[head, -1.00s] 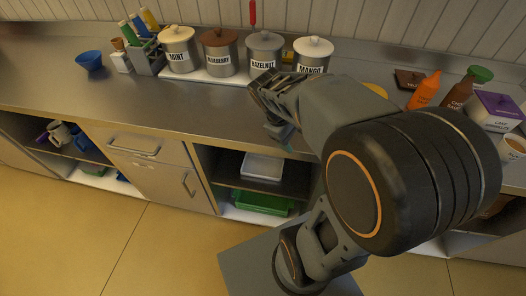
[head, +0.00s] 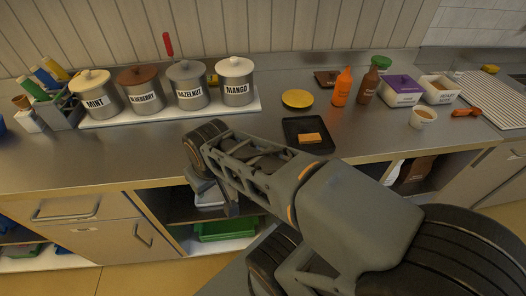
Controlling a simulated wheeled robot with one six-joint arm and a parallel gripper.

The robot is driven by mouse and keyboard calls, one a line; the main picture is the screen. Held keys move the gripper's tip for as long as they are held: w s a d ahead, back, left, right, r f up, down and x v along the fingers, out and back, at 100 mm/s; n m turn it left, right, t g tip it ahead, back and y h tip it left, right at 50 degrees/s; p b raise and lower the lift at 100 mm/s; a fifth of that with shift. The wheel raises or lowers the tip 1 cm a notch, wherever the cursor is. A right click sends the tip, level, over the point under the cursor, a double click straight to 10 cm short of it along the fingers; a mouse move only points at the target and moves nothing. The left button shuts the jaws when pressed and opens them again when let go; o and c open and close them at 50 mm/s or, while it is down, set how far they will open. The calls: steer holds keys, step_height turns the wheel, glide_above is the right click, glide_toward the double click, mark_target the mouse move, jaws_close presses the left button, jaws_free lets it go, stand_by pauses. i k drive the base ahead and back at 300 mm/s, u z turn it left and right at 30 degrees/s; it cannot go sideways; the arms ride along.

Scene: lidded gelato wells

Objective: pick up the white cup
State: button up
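A small white cup (head: 424,118) stands upright on the metal counter at the right in the head view. Its inside looks brownish. Nothing touches it. My arm reaches across the lower middle of the view, with its far end by the counter's front edge, well to the left of the cup. My gripper (head: 222,197) seems to point down there, partly hidden by my own arm links. Its fingers cannot be made out, so I cannot tell whether it is open or shut.
Lidded wells labelled MINT, BLUEBERRY, HAZELNUT and MANGO (head: 236,82) stand at the back left. A black tray (head: 291,136) holds an orange block. Behind the cup are bottles (head: 342,87), a purple-lidded box (head: 402,91) and a white tub (head: 438,91). An orange object (head: 466,112) lies to its right.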

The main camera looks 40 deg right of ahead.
mark_target(421, 118)
steer(key=z, duration=1.3)
